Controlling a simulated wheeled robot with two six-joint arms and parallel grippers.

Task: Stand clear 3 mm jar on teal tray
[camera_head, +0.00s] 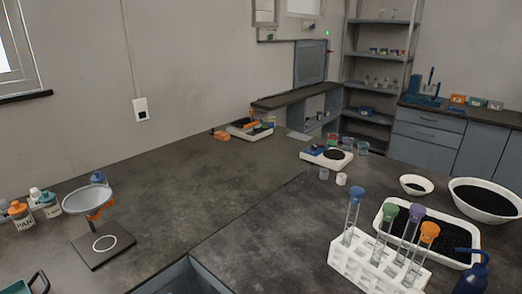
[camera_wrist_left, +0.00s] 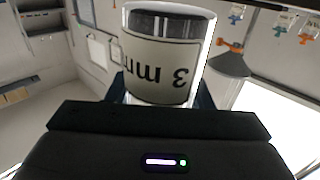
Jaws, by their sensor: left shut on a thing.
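The clear 3 mm jar (camera_wrist_left: 160,62) is large in the left wrist view, its white label reading "3 mm" upside down in the picture. Dark contents show at its upper end in that picture. My left gripper (camera_wrist_left: 161,92) is shut on the jar, with a dark finger on each side; the fingertips are partly hidden by it. A teal piece with a raised handle (camera_head: 38,281), possibly the teal tray, is cut off at the lower left corner of the head view. Neither gripper shows in the head view, and the right one is not seen.
A grey sieve pan on a stand (camera_head: 90,200) and several small bottles (camera_head: 48,203) stand at the left. A white rack (camera_head: 376,266) of stoppered tubes and a white tray of dark grains (camera_head: 462,246) stand at the right. The middle bench (camera_head: 200,185) is clear.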

